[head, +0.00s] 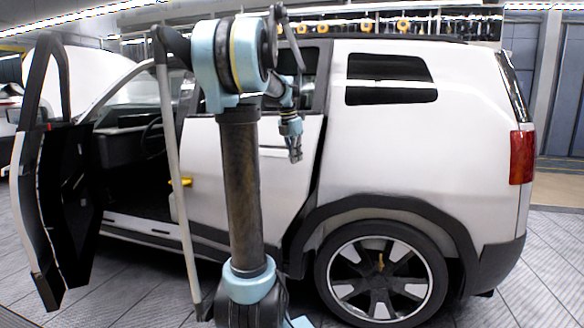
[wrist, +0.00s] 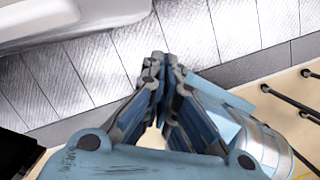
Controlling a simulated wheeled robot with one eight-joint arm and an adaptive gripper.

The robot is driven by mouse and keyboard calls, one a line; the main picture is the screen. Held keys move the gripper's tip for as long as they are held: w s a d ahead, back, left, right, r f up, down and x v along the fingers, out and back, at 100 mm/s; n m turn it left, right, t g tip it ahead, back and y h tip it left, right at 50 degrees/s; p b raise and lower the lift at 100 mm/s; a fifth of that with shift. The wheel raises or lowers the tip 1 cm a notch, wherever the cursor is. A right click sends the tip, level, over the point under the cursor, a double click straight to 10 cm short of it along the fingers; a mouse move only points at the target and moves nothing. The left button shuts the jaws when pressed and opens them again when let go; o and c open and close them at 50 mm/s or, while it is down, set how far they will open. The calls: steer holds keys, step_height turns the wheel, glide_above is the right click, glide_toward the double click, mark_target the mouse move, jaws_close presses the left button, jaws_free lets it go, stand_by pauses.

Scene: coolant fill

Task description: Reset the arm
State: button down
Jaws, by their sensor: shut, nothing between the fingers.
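My arm stands upright in the head view, in front of the side of a white car (head: 390,155). My gripper (head: 296,156) hangs from the arm's end at the right of the column, pointing down, in front of the car's side. In the wrist view my gripper (wrist: 166,58) has its fingertips together with nothing between them. Below the fingers in that view is grey tiled floor (wrist: 90,72), with a pale car panel at the top left.
The car's front door (head: 60,190) stands open at the left, with the dark cabin behind it. A rear wheel (head: 382,275) is at the lower right. Grey cabinets (head: 522,80) stand at the far right back. Tiled floor at the right is clear.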

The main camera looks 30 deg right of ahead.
steer(key=shift+r, duration=0.2)
steer(key=s+a+f+m, duration=0.3)
steer(key=s+a, duration=0.1)
steer(key=a, duration=0.3)
steer(key=s+a+f+m+t+y, duration=0.1)
steer(key=s+a+f+m, duration=0.25)
steer(key=a, duration=0.35)
steer(key=s+a+f+m, duration=0.3)
steer(key=a+f+m, duration=0.1)
steer(key=a, duration=0.4)
steer(key=s+a+f+m+y, duration=0.1)
steer(key=s+a+f+m, duration=0.9)
steer(key=s+f, duration=0.5)
steer(key=shift+a+f+t+y, duration=0.3)
steer(key=shift+a+f, duration=0.55)
steer(key=shift+f, duration=0.05)
steer(key=shift+w+f, duration=0.2)
steer(key=shift+w, duration=0.3)
steer(key=shift+s, duration=0.15)
